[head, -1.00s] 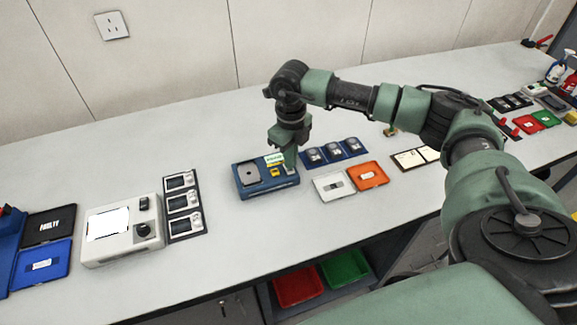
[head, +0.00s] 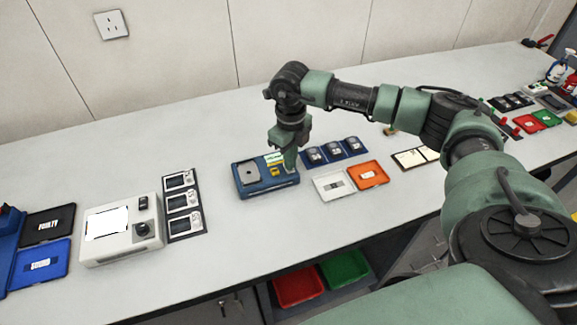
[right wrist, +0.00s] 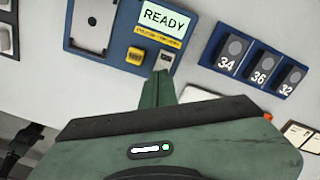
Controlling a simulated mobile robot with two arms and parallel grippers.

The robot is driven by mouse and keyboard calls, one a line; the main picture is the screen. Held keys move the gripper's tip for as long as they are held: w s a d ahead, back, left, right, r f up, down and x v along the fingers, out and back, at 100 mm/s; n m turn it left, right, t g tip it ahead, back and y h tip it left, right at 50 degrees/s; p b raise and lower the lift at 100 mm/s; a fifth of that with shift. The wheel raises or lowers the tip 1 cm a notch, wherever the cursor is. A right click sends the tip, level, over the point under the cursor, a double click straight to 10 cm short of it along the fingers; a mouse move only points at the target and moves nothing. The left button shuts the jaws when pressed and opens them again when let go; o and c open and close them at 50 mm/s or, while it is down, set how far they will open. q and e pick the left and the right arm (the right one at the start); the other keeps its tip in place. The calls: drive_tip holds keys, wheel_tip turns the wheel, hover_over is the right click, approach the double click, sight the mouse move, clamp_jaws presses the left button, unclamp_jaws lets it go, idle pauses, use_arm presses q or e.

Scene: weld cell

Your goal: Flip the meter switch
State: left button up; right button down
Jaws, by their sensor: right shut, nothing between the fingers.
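The blue meter (head: 250,190) lies on the bench in the middle of the head view. It has a grey plate on its left, a lit screen and a yellow button. In the right wrist view the meter (right wrist: 113,60) has a screen reading READY, the yellow button (right wrist: 135,56) and a small switch (right wrist: 166,58) right of that button. My right gripper (head: 290,168) points down at the meter's right side. In the wrist view its shut, empty fingertips (right wrist: 161,76) are just below the switch; I cannot tell whether they touch it. My left gripper is not in view.
Right of the meter is a blue rack (head: 335,151) with three dark units, marked 34, 36 and 32 in the wrist view. A white tray (head: 322,193) and an orange tray (head: 378,182) lie in front. A white box device (head: 108,250) stands left.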

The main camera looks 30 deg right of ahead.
drive_tip(key=shift+s+f+b, duration=0.1)
drive_tip(key=shift+f+b, duration=0.4)
drive_tip(key=shift+f, duration=0.2)
drive_tip(key=shift+r, duration=0.1)
drive_tip(key=shift+r+p, duration=0.7)
drive_tip(key=shift+r, duration=0.15)
drive_tip(key=shift+r+p, duration=1.5)
drive_tip(key=shift+r, duration=1.1)
drive_tip(key=shift+f, duration=0.1)
